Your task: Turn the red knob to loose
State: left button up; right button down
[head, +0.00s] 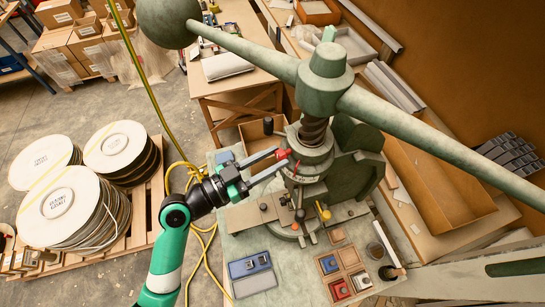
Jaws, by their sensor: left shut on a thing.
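The green fly press (355,180) stands on a grey bench, with its long handle bar (245,47) running across the top of the head view. The red knob (282,154) is on the left side of the press's collar, below the screw (314,130). My left gripper (279,160) reaches in from the left and its fingers are shut on the red knob. The fingers hide part of the knob. My right gripper is not in view.
The ball (168,20) hangs at the bar's left end, above my left arm. A yellow-knobbed lever (323,212) stands at the press base. A blue case (250,267) and a wooden tray (343,258) with small blocks lie in front. Yellow hose (186,168) runs behind my arm.

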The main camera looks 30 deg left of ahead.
pick_arm(q)
grip_shut()
jog(key=shift+n, duration=0.4)
jog(key=n+p, duration=0.1)
jog(key=n, duration=0.2)
jog(key=shift+n, duration=0.3)
jog(key=n+p, duration=0.1)
jog(key=n, duration=0.2)
jog(key=shift+a+n, duration=0.1)
jog(key=shift+n, duration=0.2)
jog(key=n+p, duration=0.2)
jog(key=n, duration=0.3)
jog(key=shift+w, duration=0.1)
jog(key=n+p, duration=0.2)
jog(key=n, duration=0.3)
jog(key=shift+f, duration=0.15)
